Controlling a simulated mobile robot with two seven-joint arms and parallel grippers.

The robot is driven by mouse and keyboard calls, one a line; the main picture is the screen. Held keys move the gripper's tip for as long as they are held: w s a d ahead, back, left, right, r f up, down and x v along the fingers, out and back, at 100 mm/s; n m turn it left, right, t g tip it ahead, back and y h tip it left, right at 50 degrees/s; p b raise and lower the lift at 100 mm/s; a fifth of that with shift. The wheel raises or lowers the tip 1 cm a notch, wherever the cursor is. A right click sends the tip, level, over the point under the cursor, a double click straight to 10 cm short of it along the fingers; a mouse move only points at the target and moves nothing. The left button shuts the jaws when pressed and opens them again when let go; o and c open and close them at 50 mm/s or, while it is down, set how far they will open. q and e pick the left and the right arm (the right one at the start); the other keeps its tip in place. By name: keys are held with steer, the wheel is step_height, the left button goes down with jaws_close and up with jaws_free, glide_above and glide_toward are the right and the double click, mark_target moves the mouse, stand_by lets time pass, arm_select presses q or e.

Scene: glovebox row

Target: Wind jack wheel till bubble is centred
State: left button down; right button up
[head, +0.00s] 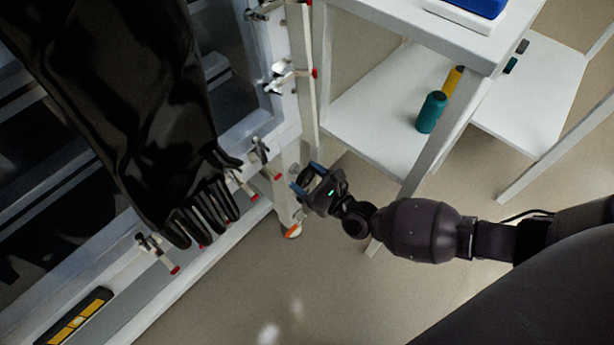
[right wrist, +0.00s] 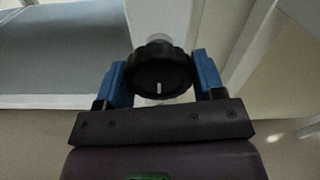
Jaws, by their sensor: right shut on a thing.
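The jack wheel (right wrist: 160,68) is a black ribbed knob with a short white mark, upright in the right wrist view. My right gripper (head: 304,180) is shut on it, with one blue finger on each side of its rim. In the head view the gripper is at the frame's corner leg, and its fingers largely hide the wheel. The spirit level (head: 75,317) is black and yellow and lies on the white lower ledge at bottom left. Its bubble is too small to read. My left gripper is out of view.
A black glove (head: 130,110) hangs from the glovebox at left, above the ledge. Red-tipped clamps (head: 259,150) line the frame. A white shelf unit (head: 375,120) holding a teal bottle (head: 431,112) stands close behind my right arm. The floor (head: 270,290) in front is clear.

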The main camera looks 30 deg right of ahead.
steer(key=m, duration=0.5)
steer(key=shift+s+a+m, duration=0.1)
steer(key=shift+m, duration=0.3)
stand_by(0.4)
steer(key=o, duration=0.9)
steer(key=p+v, duration=0.1)
steer(key=v, duration=0.9)
steer(key=shift+s, duration=0.4)
